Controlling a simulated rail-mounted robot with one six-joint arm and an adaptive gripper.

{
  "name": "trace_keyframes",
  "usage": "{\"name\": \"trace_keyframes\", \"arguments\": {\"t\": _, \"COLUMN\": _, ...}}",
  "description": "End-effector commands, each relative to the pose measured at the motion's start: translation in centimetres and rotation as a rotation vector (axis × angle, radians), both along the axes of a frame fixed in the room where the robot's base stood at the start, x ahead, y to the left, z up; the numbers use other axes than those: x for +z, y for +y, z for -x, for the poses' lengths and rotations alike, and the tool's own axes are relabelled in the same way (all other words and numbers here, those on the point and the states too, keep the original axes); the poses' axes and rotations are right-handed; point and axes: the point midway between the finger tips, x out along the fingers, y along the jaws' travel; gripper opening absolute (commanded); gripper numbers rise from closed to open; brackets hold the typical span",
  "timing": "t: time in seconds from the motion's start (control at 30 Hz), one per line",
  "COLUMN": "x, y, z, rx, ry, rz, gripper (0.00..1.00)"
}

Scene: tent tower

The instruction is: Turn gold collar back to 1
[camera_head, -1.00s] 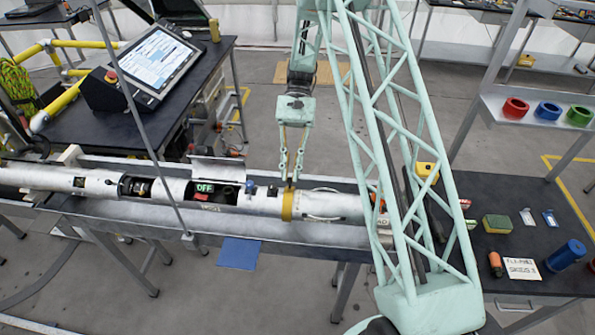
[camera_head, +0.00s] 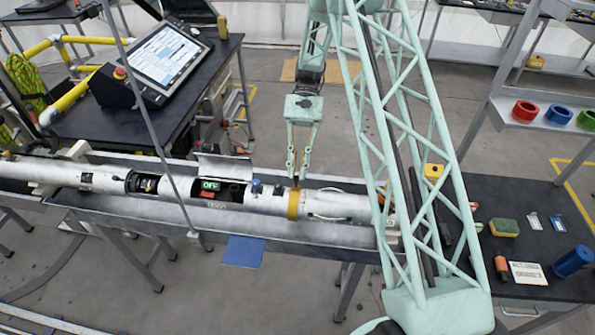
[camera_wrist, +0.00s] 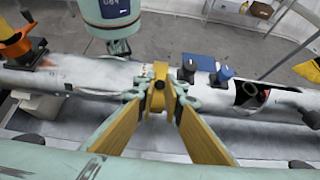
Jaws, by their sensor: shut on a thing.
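The gold collar (camera_head: 294,204) is a band around the white tube (camera_head: 335,205) that lies along the metal trough. It also shows in the wrist view (camera_wrist: 158,95), between my fingertips. My gripper (camera_head: 298,178) comes down from above and is shut on the collar; in the wrist view its two yellow-padded fingers (camera_wrist: 158,100) close in on either side of it. No number on the collar can be read in either view.
Left of the collar the tube has an open hatch with a green OFF sign (camera_head: 210,185) and a blue knob (camera_head: 256,186). A console screen (camera_head: 165,55) stands at the back left. A bench (camera_head: 530,240) with a sponge and small tools stands at the right.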

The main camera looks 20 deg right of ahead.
Motion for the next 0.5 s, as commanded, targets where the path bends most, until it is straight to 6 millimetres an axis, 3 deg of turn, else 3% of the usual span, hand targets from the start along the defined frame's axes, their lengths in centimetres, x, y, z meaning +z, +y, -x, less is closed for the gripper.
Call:
{"name": "trace_keyframes", "arguments": {"t": 0.2, "x": -0.26, "y": -0.12, "z": -0.17, "rx": -0.001, "ry": -0.006, "rz": 0.002, "gripper": 0.23}}
{"name": "trace_keyframes", "arguments": {"t": 0.5, "x": -0.11, "y": -0.08, "z": -0.12, "rx": 0.000, "ry": -0.003, "rz": 0.001, "gripper": 0.23}}
